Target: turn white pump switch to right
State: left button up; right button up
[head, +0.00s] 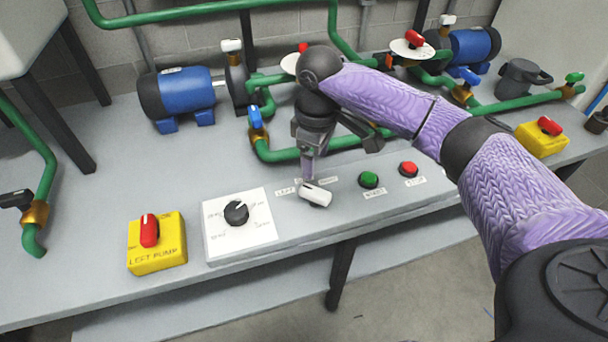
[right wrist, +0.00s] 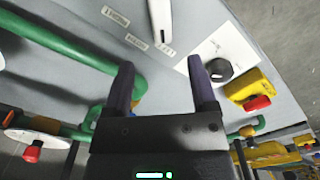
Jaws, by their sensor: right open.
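The white pump switch (head: 316,195) is a white lever on the grey bench panel, lying slantwise from upper left to lower right. Small labels, partly hidden by my gripper, sit behind it. My right gripper (head: 308,172) points down just behind and above the switch, with its fingertips close to the lever's left part. I cannot tell whether they touch. In the right wrist view the gripper (right wrist: 161,66) has its two fingers apart with nothing between them. The white switch (right wrist: 160,18) shows there beyond the fingertips, cut off by the top edge. My left gripper is not in view.
A black dial on a white plate (head: 262,238) and a yellow left-pump box (head: 157,258) with a red switch stand to the left. Green (head: 369,179) and red (head: 409,168) buttons are right. Green pipes (head: 280,155) and blue motors (head: 185,92) lie behind.

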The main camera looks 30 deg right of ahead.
aim_at(315, 191)
jog(key=f+b, duration=0.3)
jog(key=f, duration=0.5)
jog(key=shift+s+f+b, duration=0.2)
jog(key=shift+b, duration=0.2)
jog(key=shift+f, duration=0.35)
jog(key=shift+c, duration=0.7)
jog(key=c, duration=0.7)
grip_shut()
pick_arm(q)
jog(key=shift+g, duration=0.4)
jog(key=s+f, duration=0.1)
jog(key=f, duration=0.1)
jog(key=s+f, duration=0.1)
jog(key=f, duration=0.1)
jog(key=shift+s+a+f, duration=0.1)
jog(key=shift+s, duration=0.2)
pick_arm(e)
jog(key=shift+r, duration=0.1)
